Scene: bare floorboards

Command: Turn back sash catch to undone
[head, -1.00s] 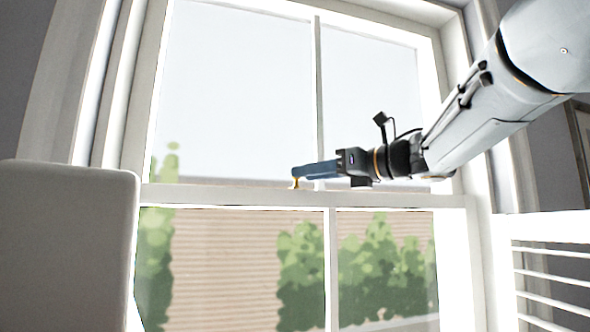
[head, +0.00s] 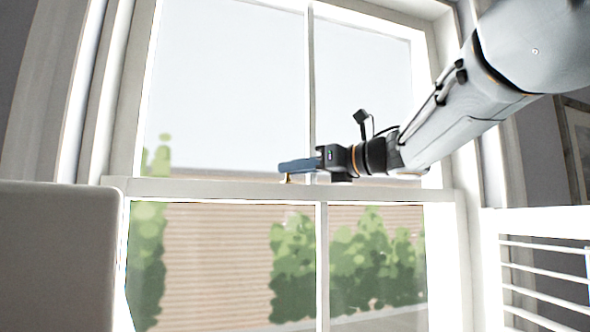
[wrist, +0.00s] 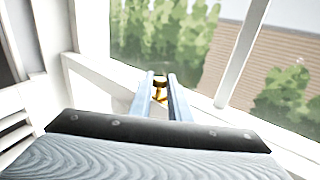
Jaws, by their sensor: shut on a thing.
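The sash catch (head: 288,179) is a small brass piece on the meeting rail (head: 230,188) of the white sash window, mostly hidden behind my fingers in the head view. In the wrist view the brass catch (wrist: 160,88) shows between and just beyond my blue fingertips. My gripper (head: 284,167) reaches in from the right with its fingers lying nearly level above the rail. In the wrist view my gripper (wrist: 160,82) has its two fingers a narrow gap apart, shut on the catch. Its exact turn angle is hard to tell.
A pale rounded block (head: 60,255) stands at the lower left. A white slatted piece (head: 540,270) stands at the lower right. Glass panes and a central glazing bar (head: 311,90) lie right behind the gripper.

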